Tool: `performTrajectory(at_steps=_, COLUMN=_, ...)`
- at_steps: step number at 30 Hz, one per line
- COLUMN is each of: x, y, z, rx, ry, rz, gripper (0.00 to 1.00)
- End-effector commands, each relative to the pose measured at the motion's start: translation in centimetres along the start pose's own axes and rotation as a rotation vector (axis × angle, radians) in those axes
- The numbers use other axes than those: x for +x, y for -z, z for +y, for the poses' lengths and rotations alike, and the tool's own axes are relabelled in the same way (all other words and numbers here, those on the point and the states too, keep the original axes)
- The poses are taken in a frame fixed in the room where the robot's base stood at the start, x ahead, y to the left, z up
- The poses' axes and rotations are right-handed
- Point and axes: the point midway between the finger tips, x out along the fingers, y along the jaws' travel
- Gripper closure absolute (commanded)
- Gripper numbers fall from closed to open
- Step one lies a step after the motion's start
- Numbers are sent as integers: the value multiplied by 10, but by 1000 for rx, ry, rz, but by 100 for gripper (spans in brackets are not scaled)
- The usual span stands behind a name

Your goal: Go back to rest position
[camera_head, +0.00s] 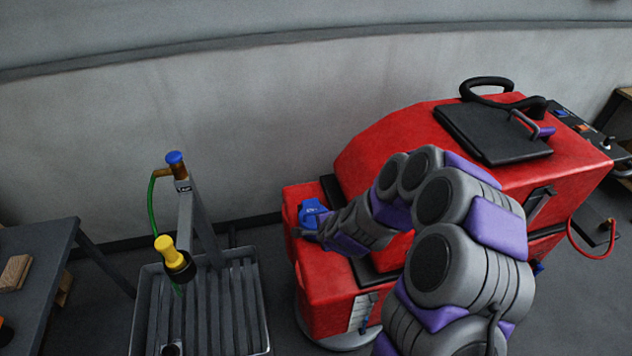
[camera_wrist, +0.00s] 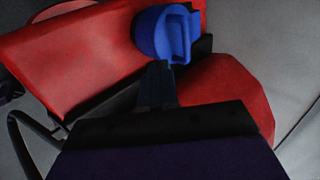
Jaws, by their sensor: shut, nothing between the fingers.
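My arm reaches from the lower right of the head view to the front part of the red scrubber machine (camera_head: 450,150). My gripper (camera_wrist: 158,70) shows in the wrist view with its dark fingers together and nothing between them. Its tips are at the lower edge of a blue cap (camera_wrist: 150,35) on the red body; I cannot tell whether they touch it. The blue cap also shows in the head view (camera_head: 312,211), just beyond the end of my arm. The arm hides part of the machine's middle.
A grey slatted drain stand (camera_head: 255,300) with a post, a green hose and a yellow nozzle (camera_head: 166,247) stands to the left. A dark table (camera_head: 40,255) with a wooden block is at far left. A pale wall (camera_head: 250,110) runs behind.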

Motion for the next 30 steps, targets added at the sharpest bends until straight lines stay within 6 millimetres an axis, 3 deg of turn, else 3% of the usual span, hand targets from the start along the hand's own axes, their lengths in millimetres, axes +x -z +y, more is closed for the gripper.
performTrajectory(at_steps=7, x=-6, y=-4, z=-3, rx=-22, ry=-2, rz=-16, gripper=100)
performTrajectory(at_steps=11, x=-31, y=-18, z=-13, rx=-119, ry=-17, rz=-85, gripper=100)
performTrajectory(at_steps=15, x=-77, y=-39, z=-18, rx=-302, ry=-56, rz=-195, gripper=100)
performTrajectory(at_steps=20, x=-135, y=-51, z=-10, rx=-527, ry=-120, rz=-301, gripper=100)
performTrajectory(at_steps=25, x=-197, y=-51, z=15, rx=-756, ry=-212, rz=-388, gripper=100)
performTrajectory(at_steps=30, x=-262, y=-38, z=49, rx=-960, ry=-330, rz=-454, gripper=100)
